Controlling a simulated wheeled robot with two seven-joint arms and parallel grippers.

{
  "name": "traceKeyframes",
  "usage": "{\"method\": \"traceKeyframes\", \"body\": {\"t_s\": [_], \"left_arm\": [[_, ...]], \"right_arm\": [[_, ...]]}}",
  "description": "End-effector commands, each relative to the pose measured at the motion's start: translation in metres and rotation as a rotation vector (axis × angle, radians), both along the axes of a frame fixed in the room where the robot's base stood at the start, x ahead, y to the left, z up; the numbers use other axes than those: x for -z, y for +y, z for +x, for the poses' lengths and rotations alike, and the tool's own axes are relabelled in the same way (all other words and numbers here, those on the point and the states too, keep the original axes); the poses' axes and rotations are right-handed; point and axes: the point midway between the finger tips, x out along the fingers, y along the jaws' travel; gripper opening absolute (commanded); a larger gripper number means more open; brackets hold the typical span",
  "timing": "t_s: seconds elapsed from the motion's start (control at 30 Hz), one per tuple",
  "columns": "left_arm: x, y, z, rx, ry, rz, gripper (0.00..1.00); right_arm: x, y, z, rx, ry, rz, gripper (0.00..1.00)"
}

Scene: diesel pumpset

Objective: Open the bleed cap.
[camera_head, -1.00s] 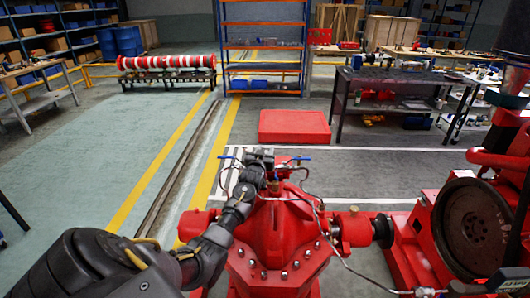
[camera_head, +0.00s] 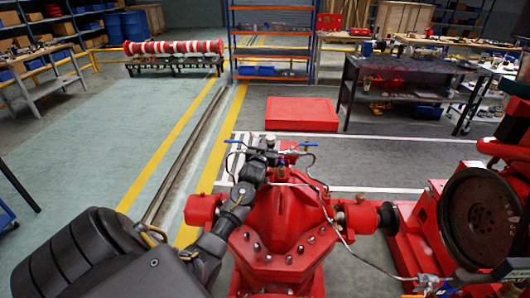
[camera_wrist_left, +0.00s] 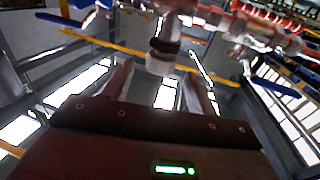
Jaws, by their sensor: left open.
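The red pump (camera_head: 285,225) stands in the lower middle of the head view, with thin pipes and blue-handled valves (camera_head: 306,145) on top. My left gripper (camera_head: 266,148) is at the top of the pump, among these fittings. In the left wrist view its two fingers (camera_wrist_left: 162,88) are apart. A pale metal cap-like fitting with a dark ring (camera_wrist_left: 163,58) hangs from a pipe just beyond and between the fingertips; it looks like the bleed cap. I cannot tell whether the fingers touch it. My right gripper is not in view.
A red drive unit with a dark flywheel (camera_head: 480,215) stands to the right of the pump. Blue valve handles (camera_wrist_left: 275,87) flank the fitting in the left wrist view. A red block (camera_head: 302,114) lies on the floor behind.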

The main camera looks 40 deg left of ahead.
Motion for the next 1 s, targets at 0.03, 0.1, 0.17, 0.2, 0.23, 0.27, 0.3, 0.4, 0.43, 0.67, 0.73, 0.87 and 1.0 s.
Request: {"method": "traceKeyframes", "body": {"t_s": [0.03, 0.1, 0.17, 0.2, 0.23, 0.27, 0.3, 0.4, 0.43, 0.67, 0.73, 0.87, 1.0], "left_arm": [[0.002, -0.005, -0.008, 0.001, -0.001, 0.000, 0.58], [0.002, -0.010, -0.018, 0.001, 0.000, -0.001, 0.58], [0.002, -0.014, -0.025, 0.001, 0.000, -0.001, 0.58], [0.002, -0.016, -0.029, 0.000, 0.000, -0.001, 0.58], [0.001, -0.017, -0.031, 0.000, 0.000, -0.001, 0.58], [0.001, -0.018, -0.033, 0.000, 0.000, -0.001, 0.58], [0.001, -0.019, -0.035, -0.001, 0.000, -0.001, 0.58], [0.000, -0.020, -0.038, -0.001, 0.000, -0.001, 0.58], [0.000, -0.020, -0.039, -0.001, 0.000, -0.001, 0.58], [0.000, -0.021, -0.039, 0.000, 0.000, -0.001, 0.58], [0.000, -0.021, -0.039, 0.000, 0.000, -0.001, 0.58], [0.000, -0.021, -0.039, 0.000, 0.000, -0.001, 0.58], [0.000, -0.021, -0.039, 0.000, 0.000, -0.001, 0.58]], "right_arm": [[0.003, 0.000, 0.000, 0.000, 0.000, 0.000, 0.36], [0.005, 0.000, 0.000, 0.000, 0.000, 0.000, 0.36], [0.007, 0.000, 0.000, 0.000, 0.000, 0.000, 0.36], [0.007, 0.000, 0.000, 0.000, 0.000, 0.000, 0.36], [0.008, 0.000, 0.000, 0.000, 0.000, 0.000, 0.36], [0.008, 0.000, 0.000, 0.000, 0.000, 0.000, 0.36], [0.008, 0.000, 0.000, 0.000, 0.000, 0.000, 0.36], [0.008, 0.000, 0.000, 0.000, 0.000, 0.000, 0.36], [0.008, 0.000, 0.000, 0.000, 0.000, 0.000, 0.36], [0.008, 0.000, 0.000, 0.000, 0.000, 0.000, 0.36], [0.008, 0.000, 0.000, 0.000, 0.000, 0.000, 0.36], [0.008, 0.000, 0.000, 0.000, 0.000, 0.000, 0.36], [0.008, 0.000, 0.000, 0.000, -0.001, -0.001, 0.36]]}}
